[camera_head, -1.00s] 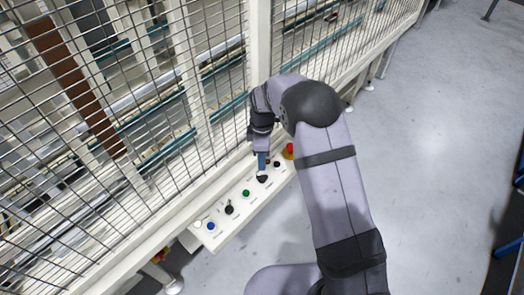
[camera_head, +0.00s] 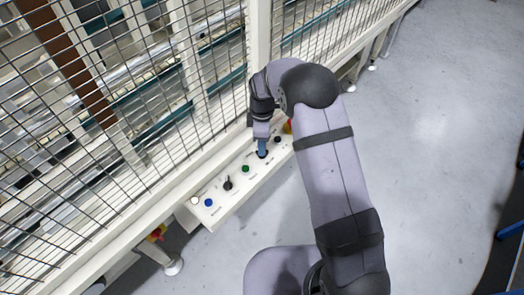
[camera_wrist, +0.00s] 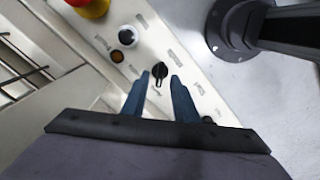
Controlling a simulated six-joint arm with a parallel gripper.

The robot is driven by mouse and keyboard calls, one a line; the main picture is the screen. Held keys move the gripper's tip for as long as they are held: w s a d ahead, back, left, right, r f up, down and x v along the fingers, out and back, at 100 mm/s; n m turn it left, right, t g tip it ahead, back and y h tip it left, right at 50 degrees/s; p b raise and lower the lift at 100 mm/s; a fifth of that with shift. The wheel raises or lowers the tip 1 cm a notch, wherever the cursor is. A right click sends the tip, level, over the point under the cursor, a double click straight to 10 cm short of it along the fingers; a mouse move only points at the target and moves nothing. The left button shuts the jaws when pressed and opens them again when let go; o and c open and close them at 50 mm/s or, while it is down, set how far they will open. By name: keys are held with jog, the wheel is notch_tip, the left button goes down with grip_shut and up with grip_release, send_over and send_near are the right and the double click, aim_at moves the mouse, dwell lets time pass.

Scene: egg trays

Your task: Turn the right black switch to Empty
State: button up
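The right black switch (camera_head: 263,155) is a small black knob on the white control panel (camera_head: 232,204). In the wrist view the switch (camera_wrist: 159,72) has its pointer roughly along the picture's vertical. My gripper (camera_head: 262,147) is over it in the head view. In the wrist view my gripper (camera_wrist: 160,77) is open, with one blue fingertip on each side of the switch and a gap to both. Whether the fingertips are down at knob height is hard to tell. The labels, including Empty, are too small to read.
Along the panel are another black switch (camera_head: 227,184), a green button (camera_head: 245,168), a blue button (camera_head: 208,202) and a white button (camera_head: 194,200). A red and yellow emergency stop (camera_wrist: 95,8) stands near the panel's end. A wire mesh fence (camera_head: 160,110) runs behind it.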

jog(key=shift+f+b, duration=0.3)
jog(key=shift+f, duration=0.5)
jog(key=shift+f, duration=0.3)
grip_shut()
